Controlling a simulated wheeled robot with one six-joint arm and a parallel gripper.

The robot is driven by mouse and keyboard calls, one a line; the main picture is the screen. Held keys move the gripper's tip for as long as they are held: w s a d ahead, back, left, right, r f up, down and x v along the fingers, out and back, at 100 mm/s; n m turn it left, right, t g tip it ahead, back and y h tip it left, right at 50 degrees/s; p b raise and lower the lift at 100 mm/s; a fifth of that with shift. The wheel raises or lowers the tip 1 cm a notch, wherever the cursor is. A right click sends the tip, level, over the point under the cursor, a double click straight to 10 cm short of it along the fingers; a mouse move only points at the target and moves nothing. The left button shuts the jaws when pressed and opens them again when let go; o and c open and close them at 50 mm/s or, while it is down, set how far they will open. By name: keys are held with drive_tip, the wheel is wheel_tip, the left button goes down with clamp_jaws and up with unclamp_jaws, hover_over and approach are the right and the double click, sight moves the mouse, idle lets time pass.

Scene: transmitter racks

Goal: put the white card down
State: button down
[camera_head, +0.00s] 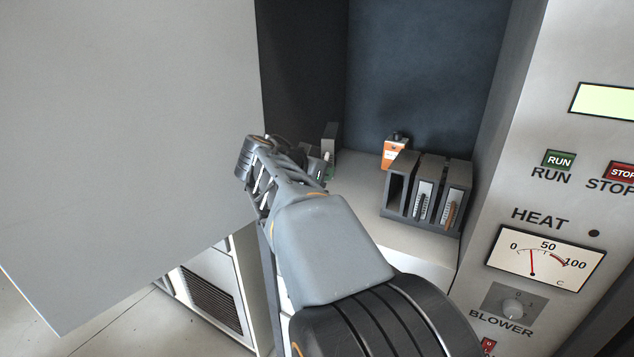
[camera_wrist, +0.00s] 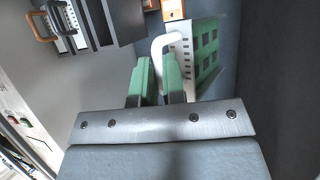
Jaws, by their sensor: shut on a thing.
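The white card (camera_wrist: 180,45) shows in the wrist view as a white, perforated front plate with a white loop handle and a green board (camera_wrist: 207,50) behind it. My gripper (camera_wrist: 158,65) has its green-padded fingers shut on the handle, and the card is tilted in the picture. I cannot tell whether the card touches the shelf. In the head view my arm hides most of the gripper and card, inside the open cabinet. A dark grey rack (camera_head: 425,220) stands on the shelf to the right; its left slot looks empty and the other two hold cards.
An orange box (camera_head: 394,153) stands behind the rack; its edge also shows in the wrist view (camera_wrist: 173,8). Bare shelf (camera_head: 362,170) lies left of the rack. A large grey door panel (camera_head: 130,130) fills the left. The control panel (camera_head: 560,215) borders the right.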

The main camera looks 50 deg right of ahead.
drive_tip(key=w+d+f, duration=0.1)
drive_tip(key=w+f, duration=0.1)
drive_tip(key=w, duration=0.1)
drive_tip(key=w+d+f+p, duration=0.1)
drive_tip(key=w+f, duration=0.1)
drive_tip(key=w, duration=0.1)
drive_tip(key=w+d+f, duration=0.1)
drive_tip(key=w+f, duration=0.1)
drive_tip(key=shift+w+f+p, duration=0.4)
drive_tip(key=shift+w+d+f, duration=0.2)
drive_tip(key=shift+w+f, duration=0.15)
drive_tip(key=shift+f, duration=0.2)
wheel_tip(320, 180, down, 2)
drive_tip(key=shift+w+f, duration=0.1)
drive_tip(key=shift+f, duration=0.75)
drive_tip(key=c, duration=1.2)
unclamp_jaws()
drive_tip(key=shift+r, duration=0.1)
